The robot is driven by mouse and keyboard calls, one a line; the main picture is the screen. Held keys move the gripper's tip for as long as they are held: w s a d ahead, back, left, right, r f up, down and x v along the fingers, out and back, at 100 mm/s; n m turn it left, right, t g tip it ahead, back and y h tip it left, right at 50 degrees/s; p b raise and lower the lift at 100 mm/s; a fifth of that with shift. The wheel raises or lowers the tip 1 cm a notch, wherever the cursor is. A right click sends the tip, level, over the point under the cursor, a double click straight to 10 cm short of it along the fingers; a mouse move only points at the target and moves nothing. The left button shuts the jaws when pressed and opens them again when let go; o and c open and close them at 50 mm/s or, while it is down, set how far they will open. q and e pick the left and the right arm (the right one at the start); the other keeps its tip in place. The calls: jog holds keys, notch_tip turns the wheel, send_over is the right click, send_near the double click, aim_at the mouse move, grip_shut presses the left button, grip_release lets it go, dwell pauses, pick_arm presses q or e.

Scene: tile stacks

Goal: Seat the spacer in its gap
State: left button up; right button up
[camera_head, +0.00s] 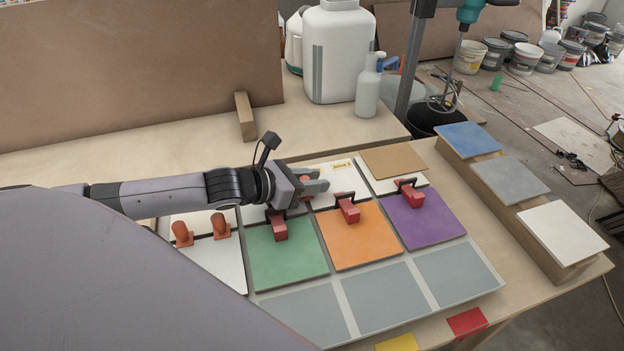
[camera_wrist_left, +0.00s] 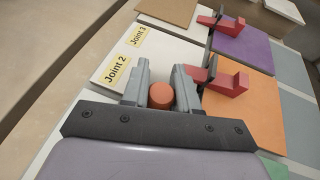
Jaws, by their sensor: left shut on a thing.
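My left gripper (camera_head: 322,187) is shut on an orange spacer (camera_wrist_left: 160,96), whose round knob shows between the fingers in the left wrist view (camera_wrist_left: 163,72). The spacer's lower part and its gap are hidden by the fingers. A label reading "Joint 2" (camera_wrist_left: 117,71) lies beside the fingers, with "Joint 3" (camera_wrist_left: 138,36) beyond it. Two orange knobbed spacers (camera_head: 181,233) (camera_head: 221,226) stand on the white tile at left. Red-and-black pieces stand on the green (camera_head: 287,256), orange (camera_head: 352,238) and purple (camera_head: 428,220) tiles' far edges. My right gripper is out of view.
Grey tiles (camera_head: 378,297) lie along the panel's near side. A raised wooden block at right bears blue (camera_head: 468,140), grey (camera_head: 502,180) and white (camera_head: 562,232) tiles. A tan tile (camera_head: 393,160) lies behind the purple one. A wood piece (camera_head: 244,116), canister and bottle stand behind.

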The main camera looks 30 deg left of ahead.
pick_arm(q)
jog(key=o, duration=1.1)
jog(key=shift+p+v, duration=1.25)
jog(key=shift+v, duration=1.75)
jog(key=shift+r, duration=0.1)
jog(key=shift+v, duration=3.5)
